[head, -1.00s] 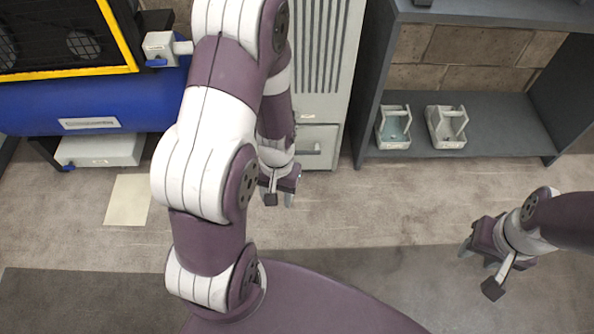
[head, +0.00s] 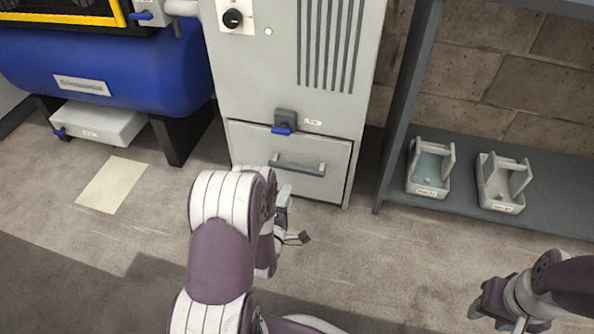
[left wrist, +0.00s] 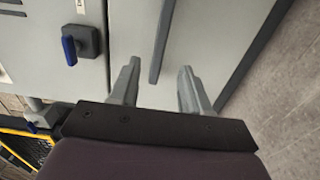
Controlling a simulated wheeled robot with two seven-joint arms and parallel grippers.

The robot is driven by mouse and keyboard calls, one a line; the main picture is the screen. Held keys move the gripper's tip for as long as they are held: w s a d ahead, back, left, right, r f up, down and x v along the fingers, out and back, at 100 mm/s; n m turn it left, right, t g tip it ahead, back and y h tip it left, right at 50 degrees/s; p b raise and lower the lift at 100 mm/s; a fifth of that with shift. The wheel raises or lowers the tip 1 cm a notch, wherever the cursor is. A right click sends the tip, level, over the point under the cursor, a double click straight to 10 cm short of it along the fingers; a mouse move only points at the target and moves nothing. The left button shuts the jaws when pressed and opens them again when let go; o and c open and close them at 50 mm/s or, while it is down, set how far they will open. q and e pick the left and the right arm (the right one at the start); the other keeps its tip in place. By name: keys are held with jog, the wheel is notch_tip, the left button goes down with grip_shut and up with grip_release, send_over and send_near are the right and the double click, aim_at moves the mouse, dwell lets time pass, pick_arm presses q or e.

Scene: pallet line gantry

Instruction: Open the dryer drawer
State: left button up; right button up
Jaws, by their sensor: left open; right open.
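The dryer cabinet (head: 275,70) is light grey, with its drawer (head: 245,150) at the bottom. The drawer front looks flush, with a dark bar handle (head: 298,166) across it. In the left wrist view, the handle (left wrist: 161,45) runs up and down the picture, between and just beyond the fingertips. My left gripper (head: 284,196) is open in front of the drawer, partly hidden by my arm. Its two fingers show apart and empty in the left wrist view (left wrist: 158,80); I cannot tell whether they touch the handle. My right gripper (head: 484,303) is open over the floor at lower right.
A dark latch with a blue tab (head: 284,122) sits above the drawer; it also shows in the left wrist view (left wrist: 74,45). A blue tank (head: 120,75) stands left. A grey shelf (head: 390,180) with two small trays (head: 430,168) (head: 502,182) stands right. The floor before the drawer is clear.

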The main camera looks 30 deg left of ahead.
aim_at(296, 171)
pick_arm(q)
jog(key=b+x, duration=0.3)
jog(key=x, duration=0.2)
jog(key=b+x, duration=0.3)
jog(key=x, duration=0.3)
jog(key=shift+d+f, duration=0.1)
jog(key=shift+f, duration=0.1)
jog(key=shift+w+r, duration=0.2)
jog(key=shift+w, duration=0.15)
grip_shut()
